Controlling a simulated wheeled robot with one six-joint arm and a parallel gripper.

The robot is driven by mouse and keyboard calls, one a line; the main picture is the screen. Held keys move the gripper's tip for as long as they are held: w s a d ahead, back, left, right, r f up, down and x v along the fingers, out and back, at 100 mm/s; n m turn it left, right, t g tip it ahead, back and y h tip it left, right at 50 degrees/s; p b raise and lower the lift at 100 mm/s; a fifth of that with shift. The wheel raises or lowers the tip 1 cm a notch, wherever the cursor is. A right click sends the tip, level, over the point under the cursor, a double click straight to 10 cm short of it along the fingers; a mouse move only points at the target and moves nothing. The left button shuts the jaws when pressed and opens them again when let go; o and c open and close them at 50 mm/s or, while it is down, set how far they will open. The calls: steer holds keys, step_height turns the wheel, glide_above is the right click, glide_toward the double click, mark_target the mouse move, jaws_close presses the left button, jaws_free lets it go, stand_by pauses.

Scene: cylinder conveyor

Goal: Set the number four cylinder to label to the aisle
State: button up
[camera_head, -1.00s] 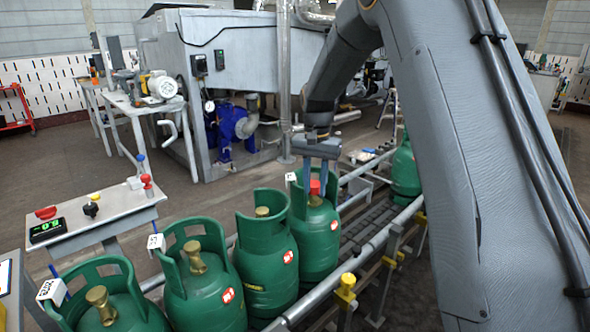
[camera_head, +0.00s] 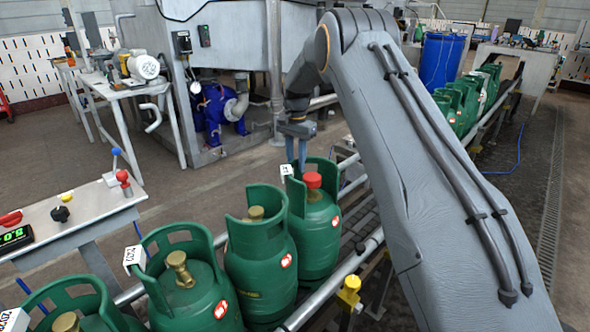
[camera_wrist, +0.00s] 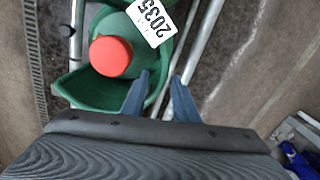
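Several green gas cylinders stand upright in a row on the conveyor. The fourth cylinder (camera_head: 317,243), counting from the front left, has a red cap (camera_head: 312,180) on its valve and a white label (camera_head: 287,170) on its collar. In the wrist view the red cap (camera_wrist: 111,56) sits inside the collar, and the label (camera_wrist: 152,20) reads 2035. My gripper (camera_head: 297,168) is at the far side of this collar, left of the cap. In the wrist view its two blue fingers (camera_wrist: 160,78) are apart, close to the collar's edge. Whether they touch it cannot be told.
Conveyor rails (camera_head: 335,288) run along the row. A small control table (camera_head: 75,215) stands left. More green cylinders (camera_head: 465,105) and a blue drum (camera_head: 442,60) stand at the back right. The aisle floor (camera_head: 535,180) at right looks clear.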

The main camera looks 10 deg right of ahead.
mark_target(296, 170)
steer(key=shift+f, duration=1.9)
jaws_close()
